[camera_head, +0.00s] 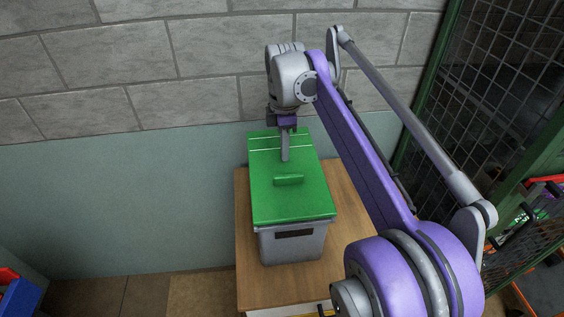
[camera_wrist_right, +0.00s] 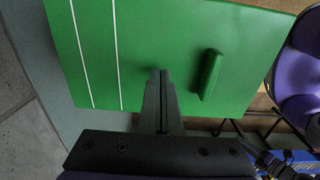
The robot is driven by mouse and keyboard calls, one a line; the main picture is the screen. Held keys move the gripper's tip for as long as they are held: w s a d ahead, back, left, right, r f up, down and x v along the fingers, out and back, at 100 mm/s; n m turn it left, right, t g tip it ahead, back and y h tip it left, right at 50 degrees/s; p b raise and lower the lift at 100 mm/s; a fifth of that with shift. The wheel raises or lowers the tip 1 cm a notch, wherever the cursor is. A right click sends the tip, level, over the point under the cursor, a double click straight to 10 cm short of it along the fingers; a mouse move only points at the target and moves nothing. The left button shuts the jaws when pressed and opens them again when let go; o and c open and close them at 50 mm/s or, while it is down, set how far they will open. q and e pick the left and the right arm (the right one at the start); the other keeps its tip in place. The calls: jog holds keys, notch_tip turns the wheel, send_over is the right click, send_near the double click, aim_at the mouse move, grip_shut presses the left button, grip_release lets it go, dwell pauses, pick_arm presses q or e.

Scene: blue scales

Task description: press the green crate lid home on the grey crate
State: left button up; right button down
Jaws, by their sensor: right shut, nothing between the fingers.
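The green crate lid (camera_head: 290,204) lies on top of the grey crate (camera_head: 292,244), which stands on a wooden table. The lid has a raised green handle (camera_head: 288,180) in its middle and two white lines near its far end. It also fills much of the right wrist view (camera_wrist_right: 150,40). My right gripper (camera_head: 285,158) is shut and empty, pointing down over the lid between the handle and the white lines. In the right wrist view its closed fingertips (camera_wrist_right: 163,72) are at or just above the lid; I cannot tell whether they touch. My left gripper is not in view.
The wooden table (camera_head: 256,283) has bare room around the crate. A block wall (camera_head: 180,60) with a grey-green lower part stands behind. A green-framed mesh cage (camera_head: 480,100) is at the right. A blue and red item (camera_head: 15,292) shows at the lower left.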

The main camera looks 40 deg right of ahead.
aim_at(284, 163)
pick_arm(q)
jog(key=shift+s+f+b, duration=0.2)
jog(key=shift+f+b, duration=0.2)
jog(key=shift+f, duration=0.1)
pick_arm(e)
jog(key=shift+f, duration=0.85)
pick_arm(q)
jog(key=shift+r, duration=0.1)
pick_arm(e)
jog(key=shift+f, duration=0.1)
dwell(0.4)
dwell(0.4)
jog(key=shift+r+p, duration=1.7)
jog(key=shift+r, duration=0.9)
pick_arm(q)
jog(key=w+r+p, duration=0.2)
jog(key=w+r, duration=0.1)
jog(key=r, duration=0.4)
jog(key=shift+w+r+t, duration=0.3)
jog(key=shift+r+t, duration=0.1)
pick_arm(e)
notch_tip(284, 163, up, 4)
jog(key=shift+w+f, duration=0.1)
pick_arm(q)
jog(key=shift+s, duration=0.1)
